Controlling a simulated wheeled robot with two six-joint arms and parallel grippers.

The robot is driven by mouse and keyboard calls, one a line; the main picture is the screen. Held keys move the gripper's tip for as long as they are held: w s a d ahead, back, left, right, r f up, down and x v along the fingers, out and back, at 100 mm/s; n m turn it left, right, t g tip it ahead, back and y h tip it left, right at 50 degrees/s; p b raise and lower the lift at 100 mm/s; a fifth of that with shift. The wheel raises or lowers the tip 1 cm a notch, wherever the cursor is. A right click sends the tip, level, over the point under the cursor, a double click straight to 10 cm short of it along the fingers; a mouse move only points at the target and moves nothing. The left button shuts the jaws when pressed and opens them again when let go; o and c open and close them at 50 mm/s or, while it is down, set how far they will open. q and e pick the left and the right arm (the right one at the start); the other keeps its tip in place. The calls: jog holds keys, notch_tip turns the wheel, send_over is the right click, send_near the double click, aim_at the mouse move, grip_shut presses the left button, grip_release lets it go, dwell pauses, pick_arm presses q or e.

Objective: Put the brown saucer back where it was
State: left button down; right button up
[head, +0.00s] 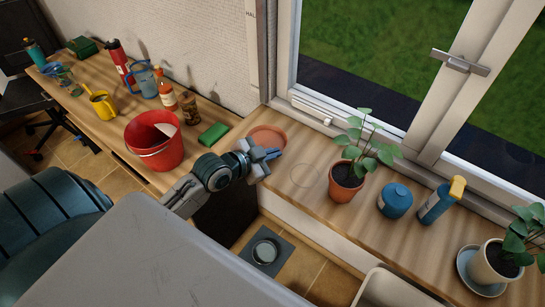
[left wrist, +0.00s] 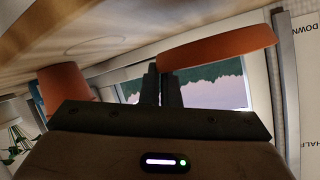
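The brown saucer (head: 268,136) is a round terracotta dish near the counter's left end by the window frame. In the left wrist view the saucer (left wrist: 217,47) shows nearly edge-on, with its rim at the fingertips. My left gripper (head: 268,156) is at the saucer's near edge; its fingers (left wrist: 160,82) look close together on the rim. A faint ring mark (head: 305,175) lies on the bare wood to the right of the saucer, left of the potted plant (head: 346,180). How high the saucer is above the wood is hard to tell. My right gripper is out of view.
On the window counter (head: 290,190) stand a blue jar (head: 395,201), a spray bottle (head: 440,201) and a white pot (head: 493,262). A red bucket (head: 154,142) and green sponge (head: 213,134) are on the left counter. The wood around the ring mark is clear.

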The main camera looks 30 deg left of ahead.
aim_at(273, 166)
pick_arm(q)
jog(key=f, duration=0.2)
jog(key=f+p, duration=0.1)
jog(key=shift+w+f, duration=0.2)
jog(key=shift+w, duration=0.05)
jog(key=shift+f, duration=0.25)
jog(key=c, duration=1.7)
grip_release()
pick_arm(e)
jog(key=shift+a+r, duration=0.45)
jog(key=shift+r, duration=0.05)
pick_arm(q)
jog(key=shift+r, duration=0.15)
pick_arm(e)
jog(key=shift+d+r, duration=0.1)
